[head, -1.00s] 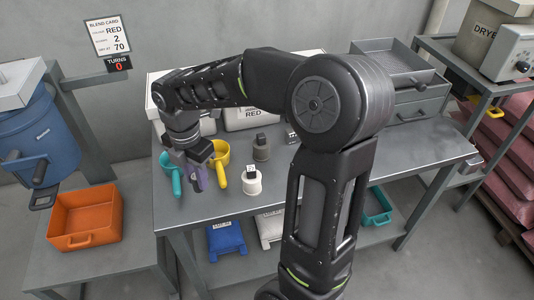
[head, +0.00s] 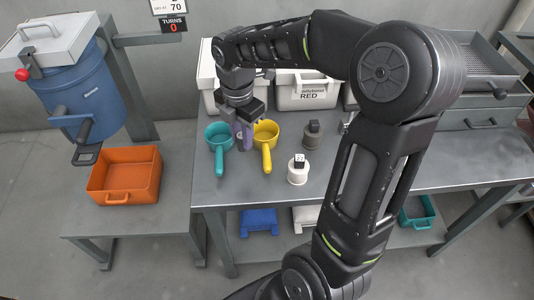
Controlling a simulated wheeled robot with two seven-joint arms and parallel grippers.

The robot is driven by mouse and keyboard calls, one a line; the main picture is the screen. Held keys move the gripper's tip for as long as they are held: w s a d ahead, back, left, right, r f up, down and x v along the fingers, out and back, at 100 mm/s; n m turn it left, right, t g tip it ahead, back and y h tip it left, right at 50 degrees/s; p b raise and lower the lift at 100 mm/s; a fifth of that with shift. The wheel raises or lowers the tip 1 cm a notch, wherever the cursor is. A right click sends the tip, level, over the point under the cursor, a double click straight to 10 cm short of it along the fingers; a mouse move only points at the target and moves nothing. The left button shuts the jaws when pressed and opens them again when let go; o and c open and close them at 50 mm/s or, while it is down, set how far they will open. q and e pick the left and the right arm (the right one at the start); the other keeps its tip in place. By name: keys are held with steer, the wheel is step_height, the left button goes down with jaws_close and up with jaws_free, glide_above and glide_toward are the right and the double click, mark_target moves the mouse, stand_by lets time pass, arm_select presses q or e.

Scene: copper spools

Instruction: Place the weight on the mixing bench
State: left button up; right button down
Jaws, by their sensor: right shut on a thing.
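My right gripper (head: 241,112) points down over the grey steel bench (head: 390,173). It is shut on a purple thing (head: 243,135) that stands between the teal scoop and the yellow scoop. The purple thing is mostly hidden by the gripper, and I cannot tell its shape. Two small knobbed pieces that look like weights, one white (head: 298,172) and one dark grey (head: 312,137), stand on the bench to the right, apart from the gripper. I cannot tell which thing is the task's weight. My left gripper is not in view.
The teal scoop (head: 219,142) and yellow scoop (head: 266,138) flank the gripper closely. A white bin marked RED (head: 306,95) stands behind. At left, a low bench (head: 110,222) holds an orange bin (head: 125,178) beside a blue drum (head: 87,95). Its front part is bare.

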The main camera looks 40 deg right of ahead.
step_height(320, 180, down, 6)
steer(key=shift+r, duration=0.25)
steer(key=shift+f, duration=0.1)
steer(key=shift+f, duration=1.75)
steer(key=shift+f, duration=0.2)
steer(key=c, duration=1.2)
jaws_free()
step_height(320, 180, up, 12)
steer(key=shift+r, duration=0.2)
